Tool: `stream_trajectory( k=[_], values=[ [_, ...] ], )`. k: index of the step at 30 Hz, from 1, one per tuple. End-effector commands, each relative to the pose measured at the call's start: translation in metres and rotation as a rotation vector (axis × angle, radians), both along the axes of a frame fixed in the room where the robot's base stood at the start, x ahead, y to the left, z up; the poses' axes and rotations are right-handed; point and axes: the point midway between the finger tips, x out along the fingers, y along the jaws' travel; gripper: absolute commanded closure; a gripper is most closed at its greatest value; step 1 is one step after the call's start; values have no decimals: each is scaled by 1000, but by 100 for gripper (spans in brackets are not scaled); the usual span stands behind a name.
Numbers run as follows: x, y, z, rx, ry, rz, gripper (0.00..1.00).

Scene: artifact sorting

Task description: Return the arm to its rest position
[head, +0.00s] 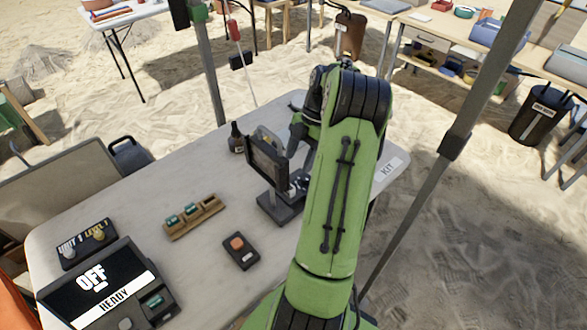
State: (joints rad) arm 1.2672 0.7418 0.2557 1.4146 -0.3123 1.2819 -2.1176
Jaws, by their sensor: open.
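My green and black arm (340,190) rises from the bottom of the head view and reaches out over the right part of the grey table (215,255). It bends at the black joint near the table's far end. A shorter green link (301,140) hangs down behind a dark framed device on a stand (267,160). My gripper cannot be made out; the arm and this device cover the area below that link. No held object shows.
On the table are a dark bottle (237,138), a wooden tray (208,222) with green pieces, a box with an orange button (237,244) and a console (62,298) reading OFF and READY. A tent pole (455,145) stands right of my arm. Sand lies around.

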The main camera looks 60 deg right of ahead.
Motion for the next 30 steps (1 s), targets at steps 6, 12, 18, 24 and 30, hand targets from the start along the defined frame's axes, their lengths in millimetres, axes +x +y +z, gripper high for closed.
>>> stream_trajectory(
  k=[6, 12, 18, 24, 30],
  values=[
    [-3, -14, 35, 1, -1, 0, 41],
    [-3, -15, 37, 2, 0, 1, 41],
    [-3, -15, 36, 2, 0, 1, 41],
    [-3, -15, 36, 2, 0, 1, 41],
    [-3, -15, 36, 1, 1, 0, 41]
  ],
)
